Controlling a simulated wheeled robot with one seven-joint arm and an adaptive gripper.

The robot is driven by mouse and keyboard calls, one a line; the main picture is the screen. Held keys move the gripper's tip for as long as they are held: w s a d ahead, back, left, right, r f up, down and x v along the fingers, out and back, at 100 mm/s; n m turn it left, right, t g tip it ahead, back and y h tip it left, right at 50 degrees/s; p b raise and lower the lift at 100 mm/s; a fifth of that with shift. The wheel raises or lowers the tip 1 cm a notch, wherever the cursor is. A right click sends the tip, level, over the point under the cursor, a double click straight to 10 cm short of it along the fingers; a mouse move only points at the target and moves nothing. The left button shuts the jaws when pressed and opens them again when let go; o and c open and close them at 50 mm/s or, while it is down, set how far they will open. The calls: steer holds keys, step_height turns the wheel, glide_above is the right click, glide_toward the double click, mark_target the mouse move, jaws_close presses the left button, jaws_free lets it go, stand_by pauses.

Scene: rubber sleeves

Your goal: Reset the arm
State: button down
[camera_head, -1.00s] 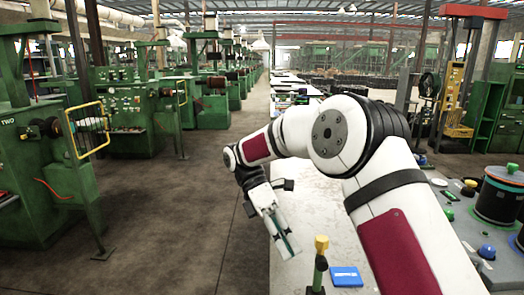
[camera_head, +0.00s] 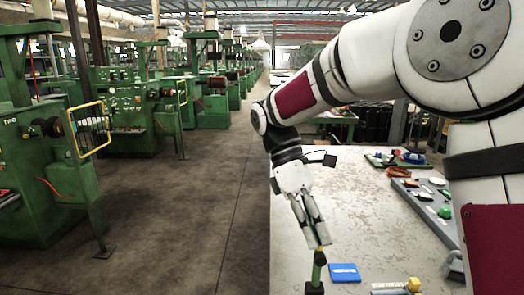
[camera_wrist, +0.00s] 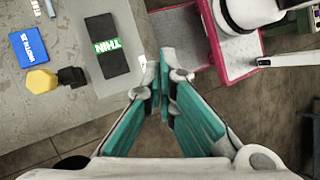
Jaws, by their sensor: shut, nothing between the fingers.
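My gripper (camera_head: 318,236) hangs from my arm in the head view, pointing down over the near left part of the grey table (camera_head: 300,258).
Green machines (camera_head: 40,170) line the left; the aisle floor (camera_head: 190,215) is clear.

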steer(key=s+d+m+t+y, duration=0.1)
steer(key=s+d+m+t, duration=0.2)
steer(key=s+m, duration=0.2)
steer(key=s+d+r+m+t+y, duration=0.1)
steer(key=s+d+m+t+y, duration=0.1)
steer(key=s+m, duration=0.3)
steer(key=s+d+r+m+t+y, duration=0.1)
steer(key=s+d+m+t, duration=0.3)
steer(key=s, duration=0.4)
steer(key=shift+s+r+m+t, duration=0.15)
steer(key=shift+s+m+t, duration=0.25)
steer(key=shift+m, duration=0.1)
steer(key=shift+d, duration=0.1)
